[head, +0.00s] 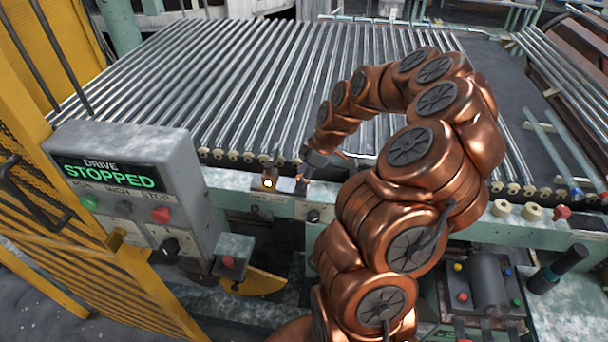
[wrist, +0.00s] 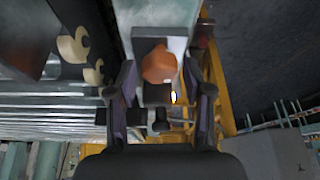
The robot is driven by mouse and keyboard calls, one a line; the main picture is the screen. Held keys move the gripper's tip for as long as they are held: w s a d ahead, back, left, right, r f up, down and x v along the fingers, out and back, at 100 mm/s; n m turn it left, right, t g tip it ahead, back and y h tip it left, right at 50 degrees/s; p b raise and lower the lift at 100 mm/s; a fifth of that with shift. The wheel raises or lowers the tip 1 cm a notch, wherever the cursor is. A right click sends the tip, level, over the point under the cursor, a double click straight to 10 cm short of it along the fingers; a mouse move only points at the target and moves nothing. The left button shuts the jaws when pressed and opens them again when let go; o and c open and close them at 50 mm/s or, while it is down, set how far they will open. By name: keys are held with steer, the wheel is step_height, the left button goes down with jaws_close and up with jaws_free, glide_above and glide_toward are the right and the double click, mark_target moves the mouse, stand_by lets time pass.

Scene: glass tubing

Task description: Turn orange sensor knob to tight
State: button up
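The orange sensor knob (wrist: 159,66) shows in the wrist view as a rounded, faceted cap against a small grey block (wrist: 154,38). My gripper (wrist: 160,72) is open, with one dark finger on each side of the knob. A gap shows between the knob and each finger; I see no contact. In the head view my gripper (head: 303,180) is at the green front rail, just right of a small box with a lit yellow lamp (head: 268,184). I cannot make out the knob there; my gripper seems to cover it. No tight marking is readable.
A grey drive panel (head: 130,185) reading "STOPPED" stands at left beside a yellow guard frame (head: 60,180). A bed of glass tubes (head: 240,80) lies behind the rail (head: 225,180). Cream rollers (wrist: 72,48) show near the gripper in the wrist view.

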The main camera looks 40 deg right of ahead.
steer(key=c, duration=0.8)
